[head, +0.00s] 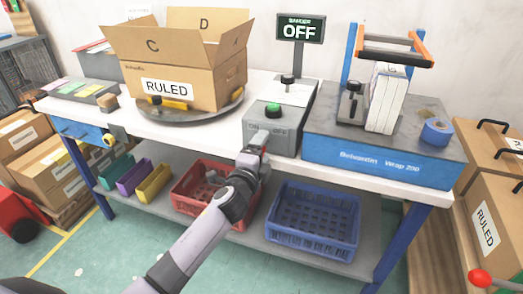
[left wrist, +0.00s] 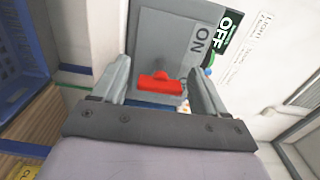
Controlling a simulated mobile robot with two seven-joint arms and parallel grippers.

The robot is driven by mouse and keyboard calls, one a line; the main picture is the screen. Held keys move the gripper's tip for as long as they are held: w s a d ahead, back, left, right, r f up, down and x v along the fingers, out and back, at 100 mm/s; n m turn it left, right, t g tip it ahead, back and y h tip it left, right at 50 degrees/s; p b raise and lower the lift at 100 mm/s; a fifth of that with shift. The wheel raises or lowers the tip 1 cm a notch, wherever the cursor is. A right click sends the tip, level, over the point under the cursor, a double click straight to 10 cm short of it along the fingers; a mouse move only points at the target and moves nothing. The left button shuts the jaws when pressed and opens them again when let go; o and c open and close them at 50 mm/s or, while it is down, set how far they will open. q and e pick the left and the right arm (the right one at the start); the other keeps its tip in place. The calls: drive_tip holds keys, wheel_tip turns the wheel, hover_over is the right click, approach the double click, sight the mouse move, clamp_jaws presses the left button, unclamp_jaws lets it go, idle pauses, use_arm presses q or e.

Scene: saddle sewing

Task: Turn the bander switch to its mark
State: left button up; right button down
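The bander switch is a red handle (left wrist: 160,83) on a grey panel (left wrist: 155,45) in the left wrist view. My left gripper (left wrist: 160,72) is open, with one finger on each side of the red handle and a visible gap to each. In the head view my left gripper (head: 260,148) is at the front of the grey bander box (head: 288,138) and hides most of the switch. The bander sign (head: 300,30) reads OFF. My right gripper is not in view.
A green button (head: 273,109) and a black knob (head: 287,80) are on and behind the box. A blue wrapping machine (head: 385,160) stands close on the right. An open carton (head: 180,60) sits on a turntable on the left. Red (head: 190,205) and blue (head: 312,222) crates stand below.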

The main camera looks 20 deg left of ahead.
use_arm(q)
drive_tip(key=s, duration=0.7)
drive_tip(key=shift+a+p, duration=0.15)
drive_tip(key=shift+p, duration=0.2)
drive_tip(key=shift+s+f, duration=0.1)
drive_tip(key=shift+s, duration=0.05)
drive_tip(key=s+f+n+g+p, duration=0.2)
drive_tip(key=s+f+n, duration=0.2)
drive_tip(key=s, duration=0.4)
drive_tip(key=s+a+f+n+g+h+p, duration=0.1)
drive_tip(key=s+f+n+g+p, duration=0.2)
drive_tip(key=s+n, duration=0.3)
drive_tip(key=s+f+n+g+p, duration=0.2)
drive_tip(key=s+f+n, duration=0.3)
drive_tip(key=s, duration=0.7)
drive_tip(key=shift+a+f+n+h, duration=0.3)
drive_tip(key=shift+f, duration=0.15)
drive_tip(key=shift+s, duration=0.1)
